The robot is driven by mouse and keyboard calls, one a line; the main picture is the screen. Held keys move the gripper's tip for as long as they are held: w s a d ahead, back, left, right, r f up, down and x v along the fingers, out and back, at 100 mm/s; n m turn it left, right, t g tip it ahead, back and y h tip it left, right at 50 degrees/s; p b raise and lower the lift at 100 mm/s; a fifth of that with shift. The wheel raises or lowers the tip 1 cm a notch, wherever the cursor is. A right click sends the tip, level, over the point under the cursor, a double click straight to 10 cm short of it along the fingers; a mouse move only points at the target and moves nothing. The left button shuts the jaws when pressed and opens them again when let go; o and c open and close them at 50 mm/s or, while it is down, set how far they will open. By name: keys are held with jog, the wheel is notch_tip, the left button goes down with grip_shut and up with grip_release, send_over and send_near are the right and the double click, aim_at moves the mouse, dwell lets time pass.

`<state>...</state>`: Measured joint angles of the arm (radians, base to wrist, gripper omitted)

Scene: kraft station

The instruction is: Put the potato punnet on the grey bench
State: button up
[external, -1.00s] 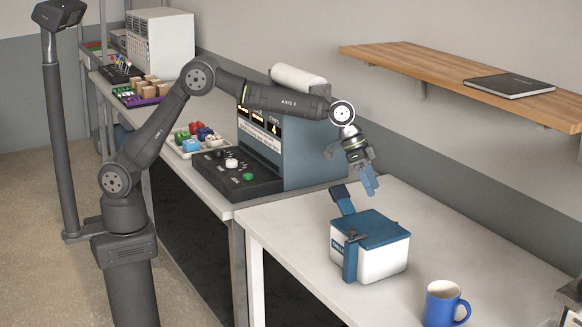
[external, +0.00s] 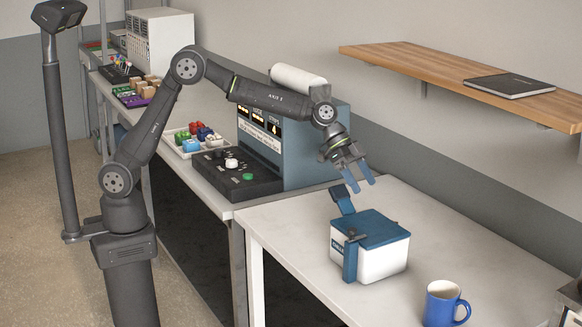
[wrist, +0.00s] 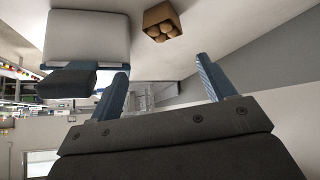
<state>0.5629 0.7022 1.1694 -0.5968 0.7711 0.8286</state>
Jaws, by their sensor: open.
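The potato punnet (wrist: 160,22) is a small brown open box holding several round potatoes. In the wrist view it is at the top centre, on a pale surface, beyond my fingertips and apart from them. I cannot make it out in the external view. My gripper (external: 362,184) is open and empty, in the air above the back of the pale bench (external: 300,235). In the wrist view its two blue fingers (wrist: 162,75) are spread wide, with nothing between them.
A white box with a blue lid (external: 385,228) stands on the bench below my gripper. A blue mug (external: 444,303) is at the front right. A blue console (external: 315,150) stands left of my gripper. A wooden shelf (external: 450,72) on the wall holds a dark book (external: 508,86).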

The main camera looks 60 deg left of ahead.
jog(key=shift+m+t+h, duration=0.3)
jog(key=shift+m+t, duration=0.1)
jog(key=shift+m, duration=0.2)
jog(key=x, duration=1)
jog(key=a+f+x, duration=0.1)
jog(key=x, duration=0.5)
jog(key=shift+d, duration=0.1)
jog(key=c, duration=1.1)
